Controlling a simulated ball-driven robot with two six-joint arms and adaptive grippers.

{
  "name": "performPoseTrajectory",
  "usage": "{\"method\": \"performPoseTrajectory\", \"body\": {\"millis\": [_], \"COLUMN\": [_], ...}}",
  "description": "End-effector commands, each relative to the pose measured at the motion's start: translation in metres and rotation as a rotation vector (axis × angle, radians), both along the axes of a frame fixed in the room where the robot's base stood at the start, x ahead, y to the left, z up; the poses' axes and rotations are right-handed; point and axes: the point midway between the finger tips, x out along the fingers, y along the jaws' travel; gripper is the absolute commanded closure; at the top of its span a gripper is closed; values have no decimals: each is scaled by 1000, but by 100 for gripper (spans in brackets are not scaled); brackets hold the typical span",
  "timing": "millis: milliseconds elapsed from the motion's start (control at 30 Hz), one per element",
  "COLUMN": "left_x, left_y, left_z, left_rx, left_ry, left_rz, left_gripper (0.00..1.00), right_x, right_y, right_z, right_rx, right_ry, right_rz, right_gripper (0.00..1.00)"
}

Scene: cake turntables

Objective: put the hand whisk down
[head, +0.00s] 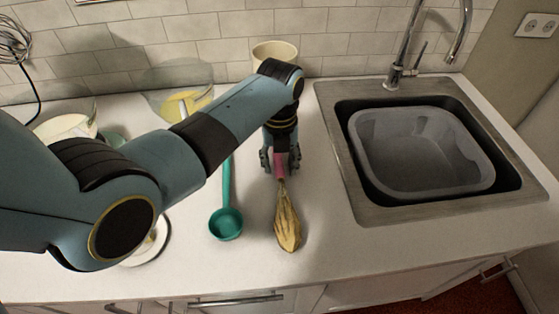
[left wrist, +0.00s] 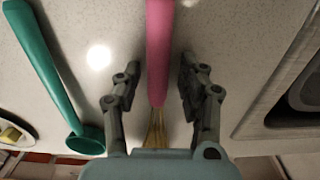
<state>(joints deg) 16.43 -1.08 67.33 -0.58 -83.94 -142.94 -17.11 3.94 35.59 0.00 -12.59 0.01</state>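The hand whisk has a pink handle (left wrist: 160,50) and a yellowish wire head (head: 287,222). It appears to lie on the white counter, its head toward the front edge. My left gripper (head: 280,163) is over the handle. In the left wrist view, its two fingers (left wrist: 160,88) stand on either side of the handle with a visible gap on each side, so it is open. In the head view, part of the handle is hidden by the gripper. My right gripper is in neither view.
A teal ladle (head: 226,222) lies just left of the whisk. A sink with a grey basin (head: 420,150) is to the right. A cream pot (head: 275,52) and a glass bowl (head: 165,100) stand at the back. Counter between whisk and sink is clear.

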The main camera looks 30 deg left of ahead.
Motion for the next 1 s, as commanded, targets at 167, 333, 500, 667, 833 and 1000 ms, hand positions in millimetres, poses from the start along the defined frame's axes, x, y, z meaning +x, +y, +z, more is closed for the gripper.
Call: {"method": "performPoseTrajectory", "body": {"millis": [167, 333, 500, 667, 833, 1000], "left_x": [0, 0, 1, 2, 1, 1], "left_y": [0, 0, 0, 1, 1, 1], "left_z": [0, 7, 37, 74, 105, 121], "left_rx": [0, 0, 0, 0, 0, 1], "left_ry": [0, -1, -4, -5, -2, -1], "left_rz": [0, 0, 0, 0, 0, 0], "left_gripper": [58, 58, 58, 58, 58, 58], "right_x": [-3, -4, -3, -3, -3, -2], "right_y": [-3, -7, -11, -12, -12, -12], "right_z": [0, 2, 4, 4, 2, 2], "right_rx": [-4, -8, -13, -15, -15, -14], "right_ry": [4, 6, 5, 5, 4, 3], "right_rz": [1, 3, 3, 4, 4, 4], "right_gripper": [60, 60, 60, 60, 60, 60]}}
